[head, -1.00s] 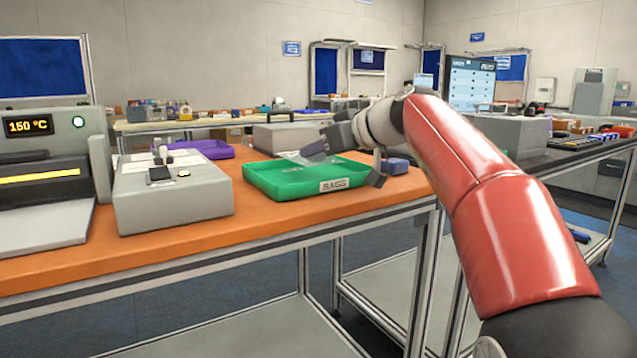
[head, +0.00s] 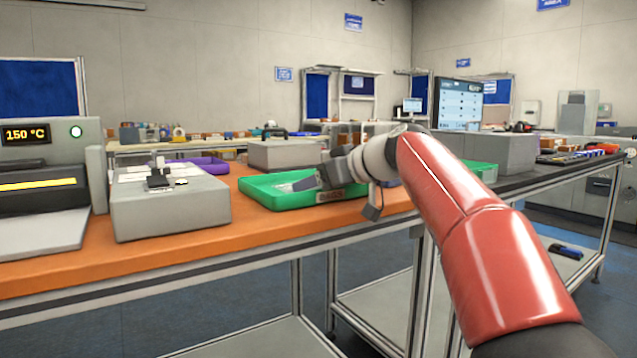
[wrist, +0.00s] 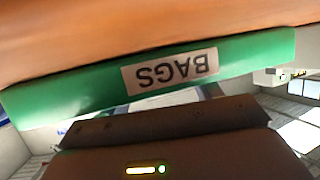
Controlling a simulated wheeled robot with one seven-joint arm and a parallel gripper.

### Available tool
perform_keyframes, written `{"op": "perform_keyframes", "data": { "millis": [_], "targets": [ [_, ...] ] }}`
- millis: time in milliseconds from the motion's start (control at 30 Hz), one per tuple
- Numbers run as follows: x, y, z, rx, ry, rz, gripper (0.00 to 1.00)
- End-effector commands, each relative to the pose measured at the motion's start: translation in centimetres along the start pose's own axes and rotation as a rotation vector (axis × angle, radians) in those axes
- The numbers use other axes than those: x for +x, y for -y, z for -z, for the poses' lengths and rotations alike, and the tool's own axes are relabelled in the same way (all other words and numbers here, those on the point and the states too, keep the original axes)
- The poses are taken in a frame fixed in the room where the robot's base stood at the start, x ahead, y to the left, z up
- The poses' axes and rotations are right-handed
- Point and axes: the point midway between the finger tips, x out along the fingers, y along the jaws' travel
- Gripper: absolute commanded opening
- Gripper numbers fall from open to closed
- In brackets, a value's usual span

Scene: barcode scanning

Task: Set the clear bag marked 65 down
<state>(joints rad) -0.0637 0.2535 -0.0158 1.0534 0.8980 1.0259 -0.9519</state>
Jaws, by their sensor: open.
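The green tray labelled BAGS (head: 275,203) stands on the orange bench in the head view. Its front wall (wrist: 60,92) and upside-down label fill the upper part of the wrist view. A pale, see-through patch in the tray (head: 285,187) looks like the clear bag, partly hidden by a finger. The mark 65 cannot be read. My gripper (head: 340,196) is open at the tray's front right, one finger over the tray and the other outside its front wall. I cannot tell whether it touches the tray or the bag.
A grey box-shaped device (head: 170,208) stands left of the tray, with a heated machine reading 150 °C (head: 45,190) beyond it. A purple tray (head: 205,165) and a grey case (head: 285,154) are behind. More green (head: 483,172) shows behind my arm.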

Motion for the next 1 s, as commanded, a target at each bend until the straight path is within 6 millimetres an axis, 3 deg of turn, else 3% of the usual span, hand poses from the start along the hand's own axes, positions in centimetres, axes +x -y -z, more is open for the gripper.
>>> {"op": "perform_keyframes", "data": {
  "millis": [233, 700, 1000],
  "targets": [
    [-1.0, -0.1, 0.2, 0.0, -0.001, -0.003, 0.63],
    [-10.2, -0.1, 0.2, 0.0, -0.001, -0.003, 0.63],
    [-12.1, 0.0, 0.2, 0.0, 0.0, 0.0, 0.63]
  ]
}}
